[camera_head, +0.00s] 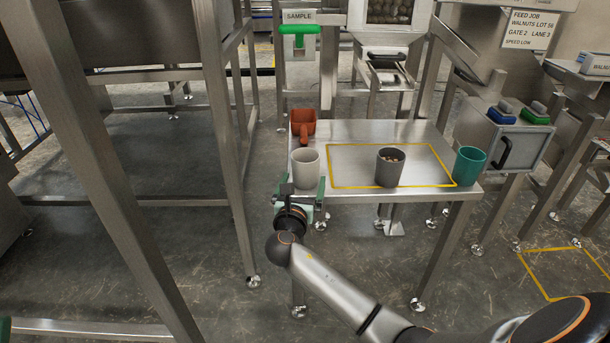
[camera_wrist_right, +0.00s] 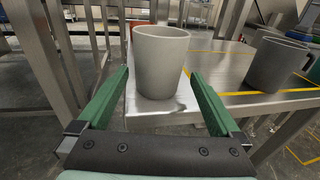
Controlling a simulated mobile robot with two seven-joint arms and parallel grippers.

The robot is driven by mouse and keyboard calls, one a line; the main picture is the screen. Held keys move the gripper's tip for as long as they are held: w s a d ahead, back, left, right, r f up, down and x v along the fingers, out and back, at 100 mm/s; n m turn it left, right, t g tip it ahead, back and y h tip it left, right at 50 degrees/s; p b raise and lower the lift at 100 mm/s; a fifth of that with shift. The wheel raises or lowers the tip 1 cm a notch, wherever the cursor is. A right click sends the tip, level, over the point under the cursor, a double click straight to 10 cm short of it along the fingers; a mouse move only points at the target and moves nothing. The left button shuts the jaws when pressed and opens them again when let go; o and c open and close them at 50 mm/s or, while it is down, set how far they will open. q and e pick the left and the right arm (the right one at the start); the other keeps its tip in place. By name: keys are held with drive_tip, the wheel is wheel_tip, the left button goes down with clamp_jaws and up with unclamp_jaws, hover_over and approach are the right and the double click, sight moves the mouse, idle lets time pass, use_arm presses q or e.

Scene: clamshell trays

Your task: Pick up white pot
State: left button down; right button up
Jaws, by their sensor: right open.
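The white pot (camera_head: 305,169) stands upright at the left front corner of the steel table (camera_head: 350,131). It also shows in the right wrist view (camera_wrist_right: 160,64), upright and centred ahead of the jaws. My right gripper (camera_head: 303,186) is at the table's left front edge, level with the pot. In the right wrist view its green fingers (camera_wrist_right: 161,88) are open, one on each side of the pot's lower part, with gaps visible. It holds nothing.
A dark grey pot with brown nuts (camera_head: 390,168) stands inside a yellow outlined area. A teal pot (camera_head: 468,165) stands at the table's right end. A red-brown scoop (camera_head: 303,124) lies behind the white pot. A steel frame post (camera_head: 224,130) rises left of the table.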

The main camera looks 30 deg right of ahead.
sight(303, 179)
drive_tip(key=b+x, duration=0.2)
drive_tip(key=x, duration=0.2)
drive_tip(key=shift+a+f, duration=0.1)
drive_tip(key=shift+f, duration=0.05)
drive_tip(key=shift+w+d, duration=0.3)
drive_tip(key=shift+w, duration=0.1)
drive_tip(key=c, duration=1.2)
